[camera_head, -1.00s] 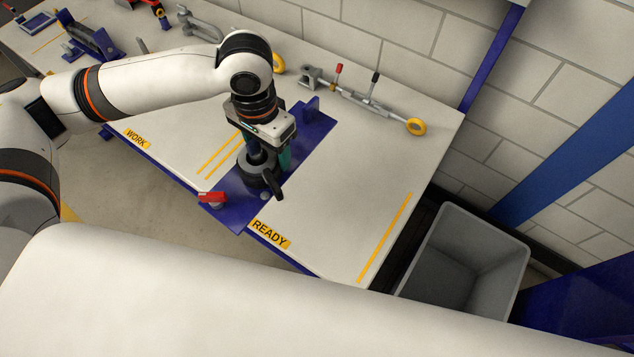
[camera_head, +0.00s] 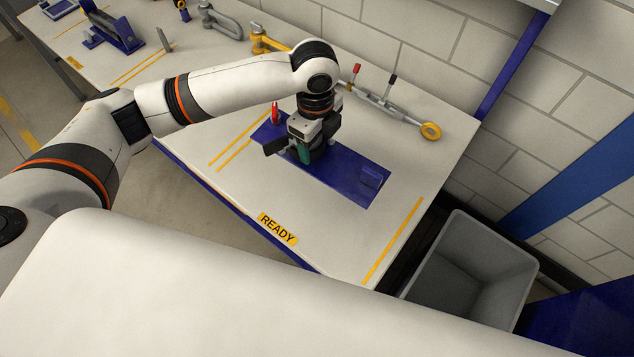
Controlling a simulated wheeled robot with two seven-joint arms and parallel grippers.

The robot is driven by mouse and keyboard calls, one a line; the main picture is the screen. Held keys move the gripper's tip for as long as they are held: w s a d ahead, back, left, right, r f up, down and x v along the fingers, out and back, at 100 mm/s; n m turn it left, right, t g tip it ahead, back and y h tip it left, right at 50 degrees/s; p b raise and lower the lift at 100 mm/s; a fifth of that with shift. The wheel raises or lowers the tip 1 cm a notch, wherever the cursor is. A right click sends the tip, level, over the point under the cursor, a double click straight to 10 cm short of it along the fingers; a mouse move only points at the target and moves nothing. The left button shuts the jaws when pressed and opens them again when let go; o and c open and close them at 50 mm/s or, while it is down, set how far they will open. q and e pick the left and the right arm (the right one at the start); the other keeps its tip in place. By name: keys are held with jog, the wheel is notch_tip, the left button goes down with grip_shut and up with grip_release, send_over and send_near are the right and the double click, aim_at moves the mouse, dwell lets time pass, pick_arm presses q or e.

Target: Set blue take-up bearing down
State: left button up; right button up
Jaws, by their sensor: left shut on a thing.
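My left gripper (camera_head: 304,153) points down over the plate's left half and is shut on the bearing. My gripper and wrist hide the bearing's middle and the grip itself. My right gripper is not in view.
A grey rod with a yellow ring (camera_head: 431,131) and red and black handles lies along the back of the bench (camera_head: 240,190). A yellow hook-like part (camera_head: 265,40) and a grey shackle (camera_head: 221,22) are further left. A grey bin (camera_head: 472,262) stands beyond the right edge.

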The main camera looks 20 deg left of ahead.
aim_at(324, 161)
pick_arm(q)
jog(key=f+m, duration=0.1)
jog(key=m, duration=0.1)
jog(key=w+d+f+m, duration=0.1)
jog(key=m, duration=0.1)
jog(key=shift+w+d+m, duration=0.1)
jog(key=shift+m, duration=0.3)
notch_tip(324, 161, down, 7)
jog(key=shift+r+p, duration=0.1)
jog(key=shift+p, duration=0.2)
jog(key=shift+f, duration=1.6)
jog(key=shift+f, duration=0.1)
jog(key=o, duration=1.3)
jog(key=shift+o, duration=0.2)
